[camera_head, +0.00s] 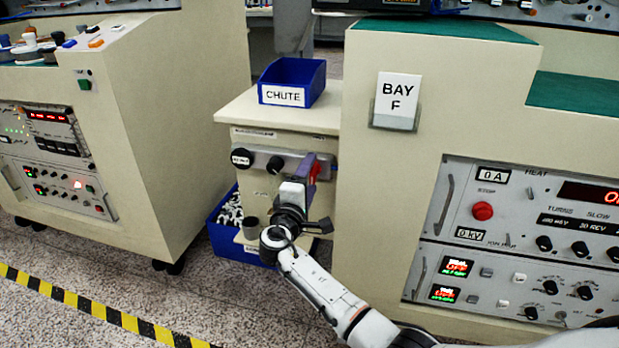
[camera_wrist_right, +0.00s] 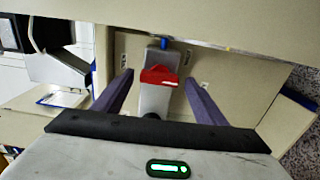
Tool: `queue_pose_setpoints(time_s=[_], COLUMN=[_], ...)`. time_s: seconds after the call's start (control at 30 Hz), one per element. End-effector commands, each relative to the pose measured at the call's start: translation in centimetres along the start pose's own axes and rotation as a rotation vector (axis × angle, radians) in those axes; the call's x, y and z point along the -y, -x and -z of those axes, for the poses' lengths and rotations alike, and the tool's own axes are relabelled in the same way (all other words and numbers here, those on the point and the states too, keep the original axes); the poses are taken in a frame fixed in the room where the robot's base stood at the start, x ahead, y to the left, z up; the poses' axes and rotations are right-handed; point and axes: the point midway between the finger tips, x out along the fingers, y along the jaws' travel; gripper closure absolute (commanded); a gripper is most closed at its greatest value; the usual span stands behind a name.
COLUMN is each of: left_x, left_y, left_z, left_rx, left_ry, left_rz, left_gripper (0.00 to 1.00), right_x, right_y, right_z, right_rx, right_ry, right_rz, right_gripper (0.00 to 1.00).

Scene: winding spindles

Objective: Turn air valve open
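The air valve shows as a red handle (camera_head: 314,172) on the front of the cream cabinet between the two larger consoles, partly hidden by my right gripper. In the right wrist view the red handle (camera_wrist_right: 159,76) sits on a pale grey body, with a blue bit behind it. My right gripper (camera_head: 305,166) is in front of the cabinet at the valve. In the right wrist view its two purple fingers (camera_wrist_right: 159,84) are spread wide, one on each side of the handle, with a visible gap on both sides. My left gripper is not in view.
A blue CHUTE bin (camera_head: 292,82) stands on the cabinet top. A blue crate of white parts (camera_head: 231,210) is low at the cabinet's left. The BAY F console (camera_head: 352,190) stands close on the right, another console (camera_head: 150,130) on the left. Floor in front is clear.

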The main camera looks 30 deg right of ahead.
Motion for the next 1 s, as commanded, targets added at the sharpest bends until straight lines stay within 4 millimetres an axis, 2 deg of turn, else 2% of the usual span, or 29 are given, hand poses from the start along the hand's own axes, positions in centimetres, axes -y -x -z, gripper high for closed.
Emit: queue_pose_setpoints(time_s=[0.17,0.27,0.43,0.7,0.83,1.0], left_x=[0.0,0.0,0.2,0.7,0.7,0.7], left_y=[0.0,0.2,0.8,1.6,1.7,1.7], left_z=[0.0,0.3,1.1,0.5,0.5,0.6], left_rx=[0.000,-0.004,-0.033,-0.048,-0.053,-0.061], left_ry=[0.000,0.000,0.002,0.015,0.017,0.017], left_rz=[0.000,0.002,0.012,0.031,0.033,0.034], left_gripper=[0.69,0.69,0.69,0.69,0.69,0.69], right_x=[-0.1,-0.2,-0.2,-0.1,-0.1,0.0], right_y=[0.1,0.8,3.8,8.7,9.9,10.4], right_z=[0.0,0.1,0.1,0.0,0.0,0.0], right_rx=[0.000,-0.002,-0.003,-0.001,0.000,0.000], right_ry=[-0.002,-0.003,-0.002,-0.001,-0.001,-0.001], right_rz=[-0.001,-0.001,0.002,0.002,0.000,0.000], right_gripper=[0.34,0.34,0.34,0.34,0.34,0.34])
